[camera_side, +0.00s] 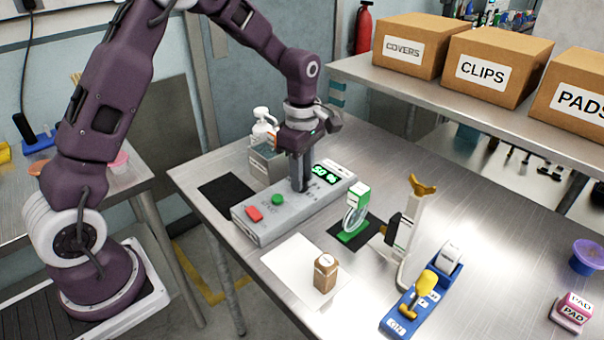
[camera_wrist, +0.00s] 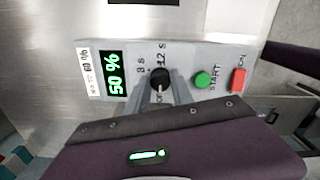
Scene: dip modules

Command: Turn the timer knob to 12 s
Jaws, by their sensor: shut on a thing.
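The grey control box (camera_side: 290,208) stands on the metal table under my gripper (camera_side: 300,187). In the wrist view, the box (camera_wrist: 190,60) carries a black timer knob (camera_wrist: 160,76) with a pale pointer line. The line points toward the bottom of the picture, away from the "12 s" mark printed above the knob. A "3 s" mark is at its upper left. My gripper (camera_wrist: 160,88) is shut on the knob, one finger on each side. In the side view the fingers hide the knob. A green display (camera_wrist: 114,74) reads "50 %".
A green START button (camera_wrist: 203,81) and a red button (camera_wrist: 238,79) sit right of the knob. In the side view, a green-based stand (camera_side: 355,232), a brown bottle (camera_side: 325,273) and a blue holder (camera_side: 410,308) are nearby. Cardboard boxes (camera_side: 485,70) line the back shelf.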

